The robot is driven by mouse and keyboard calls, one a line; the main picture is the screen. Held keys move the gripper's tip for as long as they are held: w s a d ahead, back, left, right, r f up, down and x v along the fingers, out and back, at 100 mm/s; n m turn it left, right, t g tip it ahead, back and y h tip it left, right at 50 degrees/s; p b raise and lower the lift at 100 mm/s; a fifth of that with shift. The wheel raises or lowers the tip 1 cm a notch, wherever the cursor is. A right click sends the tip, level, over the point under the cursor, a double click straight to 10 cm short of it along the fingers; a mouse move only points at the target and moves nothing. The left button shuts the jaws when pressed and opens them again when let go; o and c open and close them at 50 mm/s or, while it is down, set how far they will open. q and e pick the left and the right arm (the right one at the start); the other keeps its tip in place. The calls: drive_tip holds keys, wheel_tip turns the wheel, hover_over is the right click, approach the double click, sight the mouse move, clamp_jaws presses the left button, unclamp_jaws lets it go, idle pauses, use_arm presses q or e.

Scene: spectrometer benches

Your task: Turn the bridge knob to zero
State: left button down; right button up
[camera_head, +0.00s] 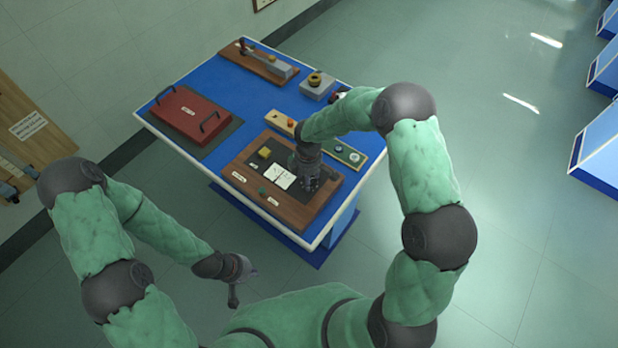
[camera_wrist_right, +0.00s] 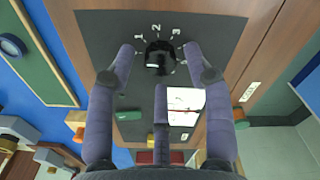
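A black knob (camera_wrist_right: 160,58) sits on a dark panel in the right wrist view, with the marks 1, 2 and 3 around its far side. I see no zero mark. In the head view that gripper hides the knob, over the right part of the wooden board (camera_head: 238,177). My left gripper (camera_head: 243,287) hangs low in front of the table, apart from everything; its fingers look spread and empty.
The board also carries a yellow block (camera_head: 264,153), a white card (camera_head: 280,176) and a green piece (camera_head: 262,190). A red lidded case (camera_head: 190,112), a grey box with a brass knob (camera_head: 316,86) and a lever board (camera_head: 238,54) stand farther back on the blue table (camera_head: 166,82).

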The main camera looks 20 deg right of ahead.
drive_tip(key=shift+s+d, duration=0.1)
drive_tip(key=shift+s, duration=0.05)
wheel_tip(320, 180, up, 12)
idle(0.6)
drive_tip(key=shift+f, duration=0.1)
wheel_tip(320, 180, down, 12)
drive_tip(key=m+b, duration=0.5)
drive_tip(key=m, duration=0.2)
drive_tip(key=m+b, duration=0.5)
drive_tip(key=m, duration=0.2)
drive_tip(key=shift+s+d+f, duration=0.1)
drive_tip(key=shift+d+f, duration=0.05)
